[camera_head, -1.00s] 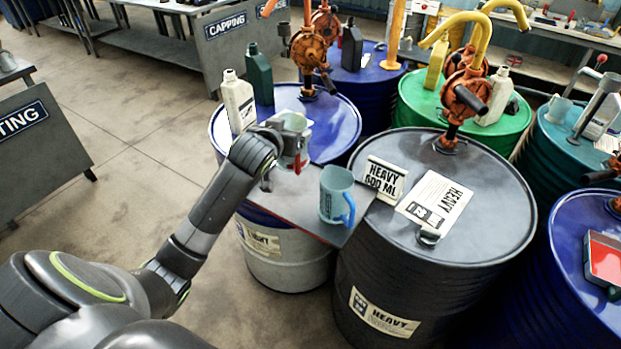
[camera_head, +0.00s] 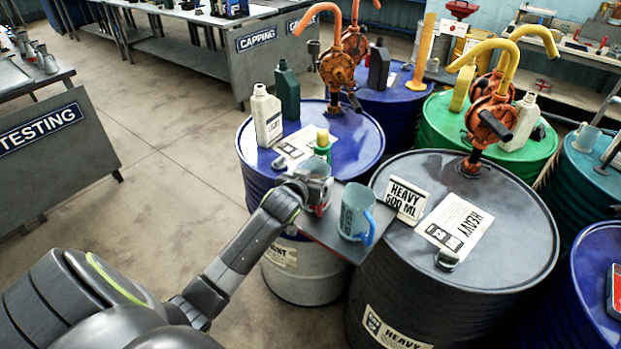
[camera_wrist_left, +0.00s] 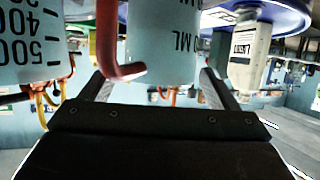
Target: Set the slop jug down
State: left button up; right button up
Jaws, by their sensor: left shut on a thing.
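The slop jug (camera_head: 314,168), a grey-blue jug with a red handle, is in my left gripper (camera_head: 316,192) at the back left of the dark shelf plate (camera_head: 318,232). I cannot tell whether its base touches the plate. In the left wrist view its marked wall (camera_wrist_left: 165,45) and red handle (camera_wrist_left: 108,45) stand between the fingers of the left gripper (camera_wrist_left: 155,88), which is shut on it. A similar jug with a blue handle (camera_head: 356,212) stands upright on the plate, just right of it. My right gripper is out of view.
A blue drum (camera_head: 365,140) stands behind, with a cream bottle (camera_head: 266,118) and a green, yellow-topped container (camera_head: 323,147) close behind the jug. The dark heavy-oil drum (camera_head: 510,240) with a sign (camera_head: 406,200) adjoins the plate on the right. Open floor lies left.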

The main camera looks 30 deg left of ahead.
pick_arm(q)
jog(key=shift+w+f, duration=0.1)
jog(key=o, duration=1.6)
jog(key=b+v, duration=0.1)
jog(key=v, duration=1.1)
jog(key=shift+a, duration=0.1)
